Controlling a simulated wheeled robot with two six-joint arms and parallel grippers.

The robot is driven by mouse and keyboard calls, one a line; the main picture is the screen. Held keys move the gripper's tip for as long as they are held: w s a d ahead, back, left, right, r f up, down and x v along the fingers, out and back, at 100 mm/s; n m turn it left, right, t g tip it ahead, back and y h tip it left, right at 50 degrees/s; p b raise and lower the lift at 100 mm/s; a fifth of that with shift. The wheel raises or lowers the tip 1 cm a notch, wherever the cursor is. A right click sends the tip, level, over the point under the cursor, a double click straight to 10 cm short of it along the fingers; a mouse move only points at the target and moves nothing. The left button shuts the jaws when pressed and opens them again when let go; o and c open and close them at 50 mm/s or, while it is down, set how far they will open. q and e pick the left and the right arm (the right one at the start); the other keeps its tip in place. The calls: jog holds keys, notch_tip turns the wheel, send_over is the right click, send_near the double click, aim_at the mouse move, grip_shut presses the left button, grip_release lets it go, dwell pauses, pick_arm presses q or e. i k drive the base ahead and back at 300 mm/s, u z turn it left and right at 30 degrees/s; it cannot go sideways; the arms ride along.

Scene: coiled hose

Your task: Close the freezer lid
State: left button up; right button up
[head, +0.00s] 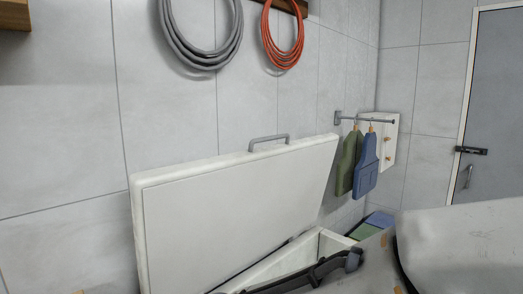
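The freezer lid (235,205) is a white slab standing raised, tilted up near the tiled wall. A grey bar handle (269,139) sits on its top edge. Part of the open white freezer body (325,243) shows below it, cut off by the bottom edge and partly hidden by my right arm. A dark, jointed part, apparently my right gripper (318,271), lies across the freezer opening at the bottom. Its fingertips are not clear, so I cannot tell if it is open. It appears apart from the handle. My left gripper is not in view.
A grey hose (230,45) and an orange hose (270,45) hang coiled above the lid. A grey door (498,110) is at far right.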

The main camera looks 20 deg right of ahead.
aim_at(197, 223)
jog(key=k, duration=1)
jog(key=z, duration=1.85)
jog(key=i, duration=1.05)
jog(key=u, duration=2.1)
jog(key=i, duration=0.5)
jog(key=u, duration=0.05)
